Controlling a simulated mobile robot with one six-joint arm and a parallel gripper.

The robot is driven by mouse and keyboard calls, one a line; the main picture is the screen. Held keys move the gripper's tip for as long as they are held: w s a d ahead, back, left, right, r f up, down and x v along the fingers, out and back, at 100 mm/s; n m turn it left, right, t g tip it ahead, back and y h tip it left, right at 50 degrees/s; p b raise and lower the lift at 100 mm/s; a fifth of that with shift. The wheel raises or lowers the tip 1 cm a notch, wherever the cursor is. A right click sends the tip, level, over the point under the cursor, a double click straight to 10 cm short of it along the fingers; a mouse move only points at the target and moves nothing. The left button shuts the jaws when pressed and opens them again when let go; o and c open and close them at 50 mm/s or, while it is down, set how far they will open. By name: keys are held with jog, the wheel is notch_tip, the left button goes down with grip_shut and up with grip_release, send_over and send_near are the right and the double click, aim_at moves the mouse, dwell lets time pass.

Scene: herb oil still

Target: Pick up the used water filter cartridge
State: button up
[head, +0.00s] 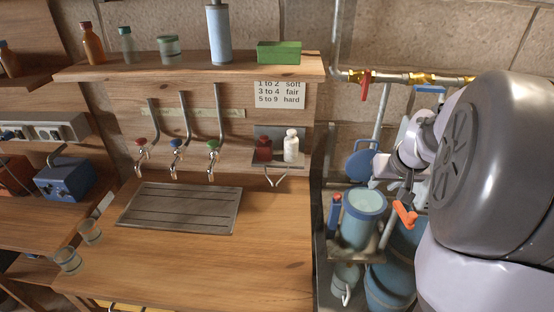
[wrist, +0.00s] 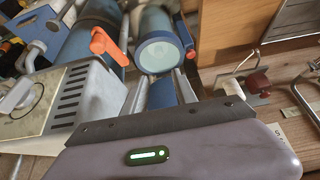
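A blue filter housing (head: 360,228) stands upright with an open top; it also shows in the wrist view (wrist: 152,22). Inside its rim a pale round face (wrist: 162,56) shows, which seems to be the top of the used cartridge; most of it is hidden by the housing. My gripper (head: 381,180) is over the back side of the housing, apart from it. In the wrist view my gripper (wrist: 162,82) has its fingers spread. A blue surface (wrist: 163,95) shows between them, apparently the round blue lid (head: 361,165) behind the housing.
An orange valve handle (head: 405,213) sticks up beside the housing, close to my arm. A slim blue cylinder with a red end (head: 334,212) stands at the housing's left. Brass pipework with a red valve (head: 366,84) runs along the wall. The wooden counter (head: 215,265) has clear room.

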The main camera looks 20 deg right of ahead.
jog(key=b, duration=0.4)
send_over(365, 203)
jog(key=s+a, duration=0.2)
notch_tip(365, 203, down, 11)
jog(key=b+x, duration=0.1)
jog(key=x, duration=0.1)
jog(key=b+x, duration=0.1)
jog(key=x, duration=0.2)
jog(key=shift+s+d+f, duration=0.15)
jog(key=shift+s+d, duration=0.05)
jog(key=shift+d, duration=0.1)
grip_shut()
